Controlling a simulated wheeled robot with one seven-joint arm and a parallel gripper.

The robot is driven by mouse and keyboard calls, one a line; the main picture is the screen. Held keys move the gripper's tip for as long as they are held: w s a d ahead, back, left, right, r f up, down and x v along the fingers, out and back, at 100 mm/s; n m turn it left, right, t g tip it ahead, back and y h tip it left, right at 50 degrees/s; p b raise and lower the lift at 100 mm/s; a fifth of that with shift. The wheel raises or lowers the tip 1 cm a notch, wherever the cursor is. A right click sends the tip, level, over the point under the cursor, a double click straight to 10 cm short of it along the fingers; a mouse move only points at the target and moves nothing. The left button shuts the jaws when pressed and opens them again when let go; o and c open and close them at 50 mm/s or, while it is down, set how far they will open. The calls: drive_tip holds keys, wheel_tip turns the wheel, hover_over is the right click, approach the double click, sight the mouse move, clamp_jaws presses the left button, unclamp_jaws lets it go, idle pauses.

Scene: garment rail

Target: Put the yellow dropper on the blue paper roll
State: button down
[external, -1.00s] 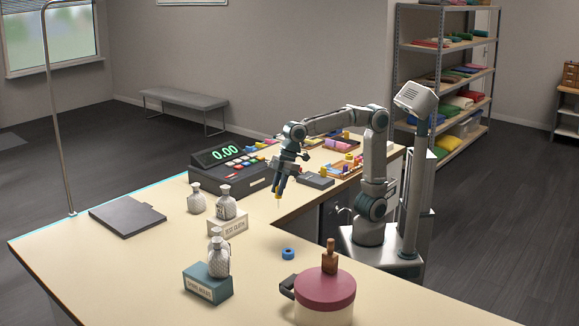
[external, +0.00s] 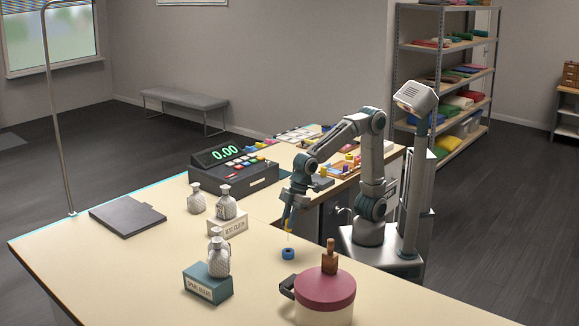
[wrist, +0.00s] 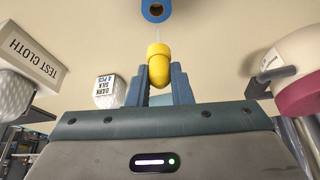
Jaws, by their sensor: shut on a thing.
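My gripper (external: 289,216) is shut on the yellow dropper, which shows clearly between the fingers in the wrist view (wrist: 158,66). The dropper's thin pale tip points away from the fingers toward the blue paper roll. The blue paper roll (external: 288,254) lies on the counter, with its dark centre hole visible in the wrist view (wrist: 156,11). In the external view the gripper hangs above the roll, tip down, and the dropper's tip is close over the roll. I cannot tell whether they touch. The fingers hide part of the dropper.
A pot with a dark red lid (external: 325,288) stands right of the roll. Glass bottles on a teal box (external: 207,285) and a white box (external: 228,226) stand to the left. A cash register (external: 234,170) is behind. The counter around the roll is clear.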

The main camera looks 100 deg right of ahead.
sight(288, 230)
drive_tip(key=shift+f, duration=2)
drive_tip(key=shift+f, duration=0.15)
drive_tip(key=c, duration=1.3)
unclamp_jaws()
